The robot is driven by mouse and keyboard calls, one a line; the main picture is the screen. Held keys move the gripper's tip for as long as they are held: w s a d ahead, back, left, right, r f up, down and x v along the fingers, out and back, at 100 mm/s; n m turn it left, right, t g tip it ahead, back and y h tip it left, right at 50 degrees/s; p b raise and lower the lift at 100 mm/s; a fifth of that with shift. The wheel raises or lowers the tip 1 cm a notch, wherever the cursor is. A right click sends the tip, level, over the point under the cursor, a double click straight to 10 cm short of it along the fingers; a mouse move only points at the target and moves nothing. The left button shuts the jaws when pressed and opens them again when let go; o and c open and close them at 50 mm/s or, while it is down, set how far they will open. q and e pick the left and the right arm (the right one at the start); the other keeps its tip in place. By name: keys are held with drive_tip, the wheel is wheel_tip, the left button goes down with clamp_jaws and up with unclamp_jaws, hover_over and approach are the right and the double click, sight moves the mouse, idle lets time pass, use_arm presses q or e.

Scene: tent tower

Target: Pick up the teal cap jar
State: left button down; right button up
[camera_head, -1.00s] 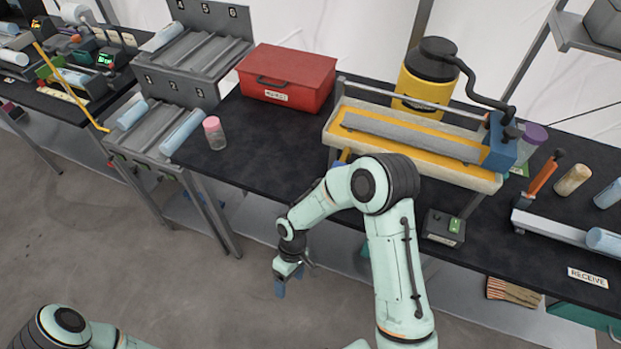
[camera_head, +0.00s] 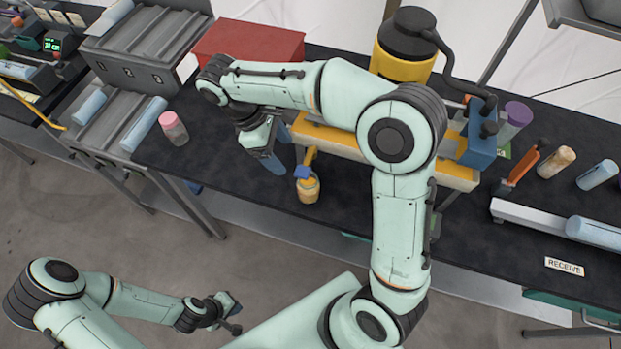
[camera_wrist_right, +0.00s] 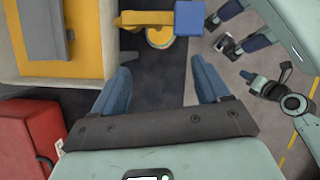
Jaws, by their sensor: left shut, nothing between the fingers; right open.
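I cannot pick out a jar with a teal cap in either view. A jar with a pink cap (camera_head: 173,128) stands on the black table at the left, and a jar with a purple cap (camera_head: 514,121) stands at the right. A yellowish jar (camera_head: 308,188) stands under a small yellow spout with a blue block; its round top shows in the right wrist view (camera_wrist_right: 160,37). My right gripper (camera_head: 277,151) is open and empty above the table, left of this jar; its blue fingers (camera_wrist_right: 161,78) point towards it. My left gripper (camera_head: 234,318) is shut and empty, low in front of the table.
A red box (camera_head: 247,42) and a roller rack (camera_head: 160,45) are at the back left. A yellow-and-cream trough machine (camera_head: 452,172) with a black-topped yellow tank (camera_head: 403,50) stands behind my right arm. Tan (camera_head: 557,162) and light blue (camera_head: 597,175) cylinders stand at the right.

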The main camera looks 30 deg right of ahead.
sight(308, 186)
drive_tip(key=b+x, duration=0.1)
drive_tip(key=x, duration=1.2)
drive_tip(key=shift+s+r+b, duration=0.1)
drive_tip(key=shift+b, duration=0.25)
use_arm(q)
drive_tip(key=s+f, duration=0.2)
drive_tip(key=s, duration=0.1)
drive_tip(key=shift+f, duration=0.15)
use_arm(e)
drive_tip(key=c, duration=1)
drive_tip(key=shift+a+r, duration=0.1)
